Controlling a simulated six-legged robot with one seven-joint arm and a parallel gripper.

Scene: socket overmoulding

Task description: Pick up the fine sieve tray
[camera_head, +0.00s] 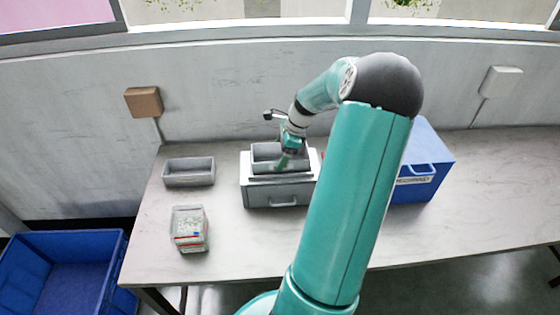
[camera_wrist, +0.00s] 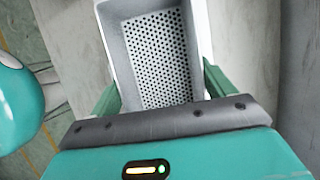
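A grey rectangular tray (camera_head: 262,152) sits on top of a white and grey drawer unit (camera_head: 281,192) in the head view. The wrist view shows a tray (camera_wrist: 118,50) with pale walls and a floor full of small round holes. It looks empty. My gripper (camera_head: 286,154) is down at this tray in the head view. In the wrist view my gripper (camera_wrist: 160,82) has its green fingers spread wide, one beside each long side wall. Whether the fingers touch the walls cannot be told. The near end of the tray is hidden behind the gripper body.
Another grey tray (camera_head: 189,172) lies on the table to the left. A clear container with small packs (camera_head: 189,229) stands in front of it. A blue box (camera_head: 425,170) is at the right, partly behind my arm. A blue crate (camera_head: 62,240) stands below left. The front table area is bare.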

